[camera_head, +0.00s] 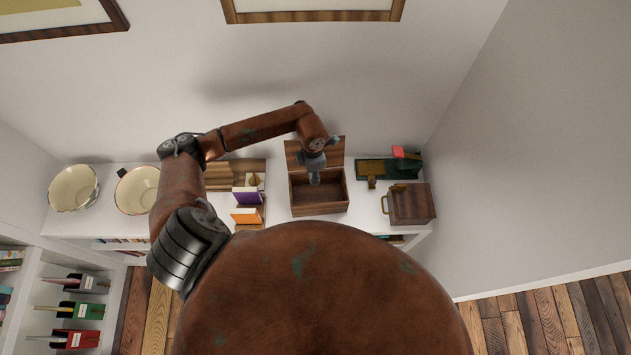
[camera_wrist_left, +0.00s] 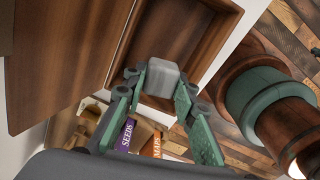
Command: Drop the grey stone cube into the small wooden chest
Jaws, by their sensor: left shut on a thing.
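The small wooden chest (camera_head: 338,207) stands on the white shelf top with its lid (camera_head: 333,150) raised toward the wall. My left gripper (camera_head: 314,174) reaches in from above, over the chest's open top. In the left wrist view, the left gripper (camera_wrist_left: 160,88) is shut on the grey stone cube (camera_wrist_left: 162,76), held between its green fingertips. Behind the cube, the chest's brown interior (camera_wrist_left: 180,32) shows. The exact height of the cube relative to the rim is hard to tell. My right gripper is in neither view.
Left of the chest stand a purple book (camera_head: 246,196) and an orange book (camera_head: 246,216). A wooden box with a handle (camera_head: 413,206) and a dark green item (camera_head: 375,168) are on the right. Two bowls (camera_head: 73,188) stand at the far left.

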